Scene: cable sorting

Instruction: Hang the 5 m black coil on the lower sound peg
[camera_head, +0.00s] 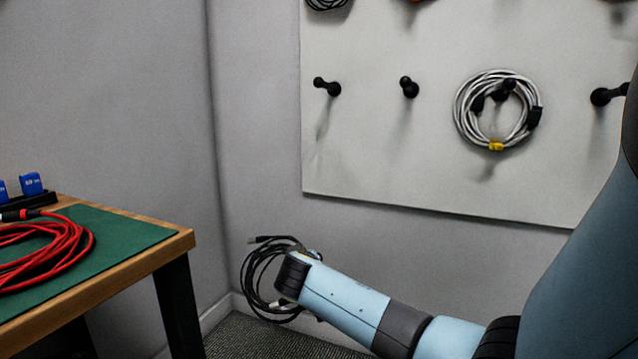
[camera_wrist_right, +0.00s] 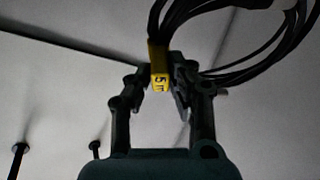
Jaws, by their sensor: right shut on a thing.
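The black coil (camera_head: 256,279) hangs from the end of my right arm in the head view, low in front of the wall between the table and the pegboard. In the right wrist view my right gripper (camera_wrist_right: 172,84) is shut on the black coil (camera_wrist_right: 230,60) at its yellow tag, which reads "5" and a partly readable letter. In the head view the right fingers are hidden behind the wrist. The lower row of black pegs shows on the board, with empty pegs (camera_head: 327,87) and (camera_head: 409,87); no label tells which is the sound peg. My left gripper is not in view.
A grey coil (camera_head: 498,110) with a yellow tag hangs on a lower-row peg. Another dark peg (camera_head: 608,94) is at the right. The white pegboard (camera_head: 430,165) ends above the coil. A wooden table (camera_head: 120,262) with a red cable (camera_head: 50,250) stands at left.

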